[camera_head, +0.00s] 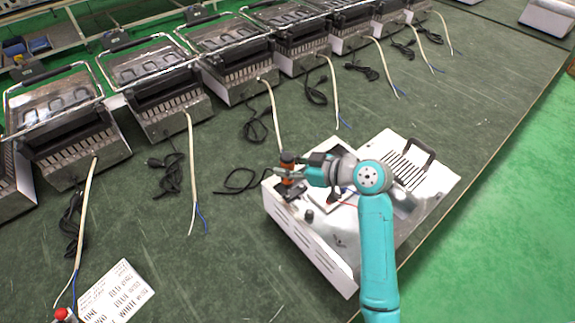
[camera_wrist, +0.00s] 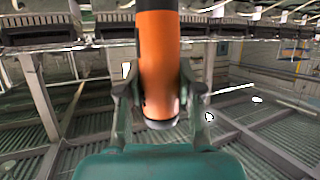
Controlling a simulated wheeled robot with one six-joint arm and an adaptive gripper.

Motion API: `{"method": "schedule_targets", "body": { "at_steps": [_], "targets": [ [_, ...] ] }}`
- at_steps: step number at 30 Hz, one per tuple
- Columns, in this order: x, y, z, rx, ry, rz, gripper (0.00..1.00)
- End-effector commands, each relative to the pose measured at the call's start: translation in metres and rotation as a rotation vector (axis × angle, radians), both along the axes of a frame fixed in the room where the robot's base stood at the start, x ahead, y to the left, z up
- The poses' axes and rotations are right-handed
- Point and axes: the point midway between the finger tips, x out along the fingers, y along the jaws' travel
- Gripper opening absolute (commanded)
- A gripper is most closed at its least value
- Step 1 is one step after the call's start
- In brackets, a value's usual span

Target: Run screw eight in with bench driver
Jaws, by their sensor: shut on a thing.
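My gripper (camera_head: 305,172) is shut on the bench driver (camera_head: 288,165), an orange and black cylinder. The wrist view also shows the driver (camera_wrist: 159,65) between the two fingers of my gripper (camera_wrist: 159,95). In the head view the driver stands about upright over the near-left corner of an opened metal appliance housing (camera_head: 310,240). Its lower end is at or just above a small dark part (camera_head: 290,190) there. I cannot tell whether it touches. Screw eight cannot be made out. My arm hides part of the housing.
A row of grill-like appliances (camera_head: 165,85) stands along the back of the green bench (camera_head: 230,260), with pale cables and black cords in front. A printed card (camera_head: 115,292) and a red-topped object (camera_head: 62,314) lie at the lower left. The bench's front middle is clear.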

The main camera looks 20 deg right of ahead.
Motion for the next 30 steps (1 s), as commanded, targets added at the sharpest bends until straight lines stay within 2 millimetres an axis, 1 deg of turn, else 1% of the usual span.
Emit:
{"method": "schedule_targets", "body": {
  "at_steps": [18, 30],
  "targets": [
    [0.000, 0.000, -0.009, 0.000, -0.002, -0.001, 0.00],
    [0.000, 0.000, -0.011, 0.000, 0.000, 0.000, 0.00]
  ]
}}
